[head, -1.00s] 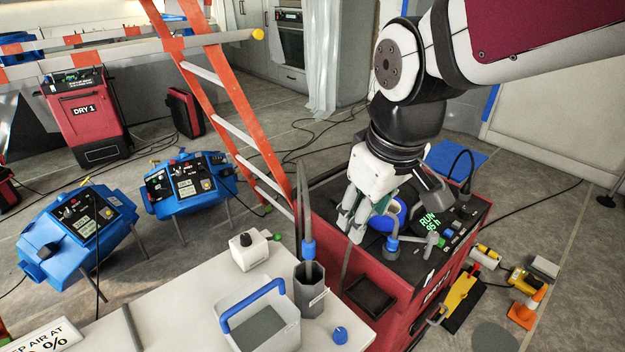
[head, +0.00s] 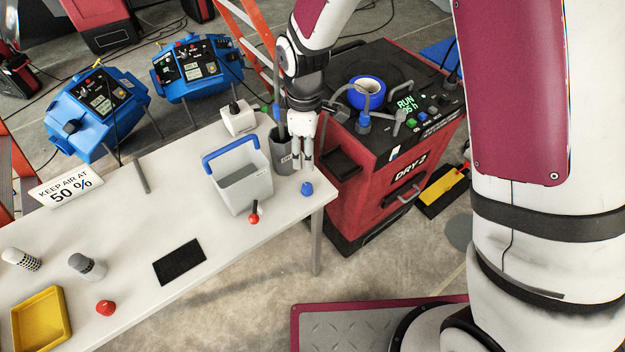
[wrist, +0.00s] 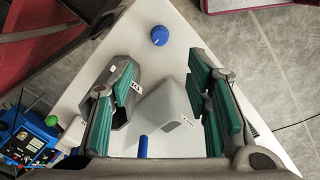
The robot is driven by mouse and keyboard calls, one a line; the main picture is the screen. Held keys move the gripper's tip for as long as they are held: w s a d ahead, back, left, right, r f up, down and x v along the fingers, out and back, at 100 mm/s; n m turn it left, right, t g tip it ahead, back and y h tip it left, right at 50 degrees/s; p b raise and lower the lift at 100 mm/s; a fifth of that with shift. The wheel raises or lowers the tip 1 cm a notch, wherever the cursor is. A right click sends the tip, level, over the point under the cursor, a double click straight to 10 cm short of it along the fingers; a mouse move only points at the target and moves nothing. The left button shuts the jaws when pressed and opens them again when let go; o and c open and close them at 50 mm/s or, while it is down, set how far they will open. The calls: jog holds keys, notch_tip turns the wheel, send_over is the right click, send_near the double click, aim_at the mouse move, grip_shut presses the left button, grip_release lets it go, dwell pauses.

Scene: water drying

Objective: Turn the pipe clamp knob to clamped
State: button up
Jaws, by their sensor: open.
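A blue round knob (head: 306,188) sits at the right corner of the white table (head: 200,230). It also shows at the top middle of the wrist view (wrist: 160,36). A blue-collared pipe fitting (head: 363,122) stands on the red DRY 2 machine (head: 380,185), with a grey lever (head: 400,122) beside it. I cannot tell which is the pipe clamp knob, or its setting. My gripper (head: 302,158) points down over the table corner, beside the dark grey holder (head: 284,155). In the wrist view its fingers (wrist: 160,75) are apart and empty, clear of the blue knob.
A grey bin (head: 243,188) with a blue handle stands left of my gripper. A white box (head: 238,118) is behind it. A red-knobbed piece (head: 254,216) lies in front. A blue roll (head: 366,93) rests on the machine.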

aim_at(307, 186)
notch_tip(307, 186, down, 13)
jog(key=shift+f+p, duration=0.1)
jog(key=shift+p, duration=0.65)
grip_shut()
